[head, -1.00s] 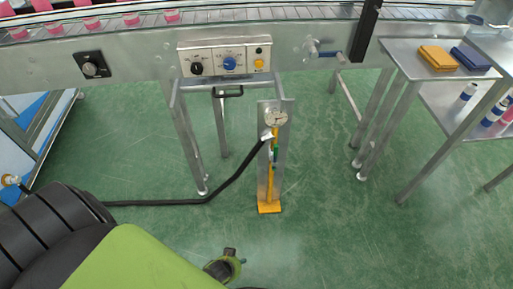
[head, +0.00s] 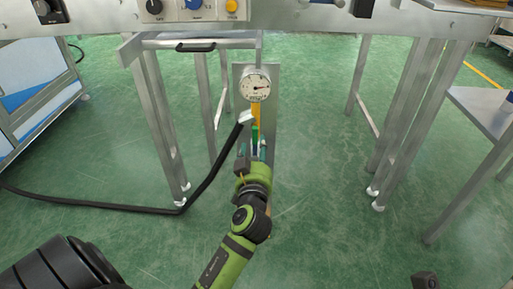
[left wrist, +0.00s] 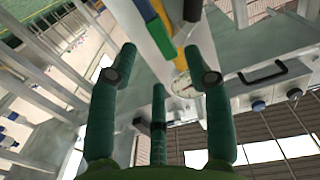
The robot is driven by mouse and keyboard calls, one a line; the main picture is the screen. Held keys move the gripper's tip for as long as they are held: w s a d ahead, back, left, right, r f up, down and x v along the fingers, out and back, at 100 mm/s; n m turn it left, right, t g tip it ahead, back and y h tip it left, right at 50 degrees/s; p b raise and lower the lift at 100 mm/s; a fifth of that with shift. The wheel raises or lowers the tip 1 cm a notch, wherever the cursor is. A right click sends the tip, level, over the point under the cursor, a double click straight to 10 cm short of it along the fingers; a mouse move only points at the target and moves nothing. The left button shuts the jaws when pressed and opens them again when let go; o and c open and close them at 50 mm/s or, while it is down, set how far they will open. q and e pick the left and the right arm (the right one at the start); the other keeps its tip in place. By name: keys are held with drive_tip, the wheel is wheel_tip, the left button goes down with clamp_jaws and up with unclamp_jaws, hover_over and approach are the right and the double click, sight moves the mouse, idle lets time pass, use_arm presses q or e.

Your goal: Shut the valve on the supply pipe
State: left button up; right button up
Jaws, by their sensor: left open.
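The yellow supply pipe (head: 256,114) runs down an upright metal panel under a round pressure gauge (head: 256,86). A green part (head: 255,134), apparently the valve handle, lies on the pipe just above my left gripper (head: 254,151). The lower pipe is hidden behind my gripper and arm. In the left wrist view, my left gripper (left wrist: 160,62) is open with empty space between its dark green fingers. Beyond the fingertips show the pipe (left wrist: 184,36), a green and blue part (left wrist: 150,22) beside it, and the gauge (left wrist: 182,86). Contact with the handle is not visible.
A black hose (head: 208,182) runs from the pipe's pale fitting (head: 246,118) down across the floor to the left. Metal legs (head: 160,125) stand left of the panel, and a table (head: 480,108) stands at right.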

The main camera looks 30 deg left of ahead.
sight(257, 136)
use_arm(q)
drive_tip(key=b+x, duration=0.1)
drive_tip(key=x, duration=0.6)
drive_tip(key=shift+r, duration=0.1)
clamp_jaws()
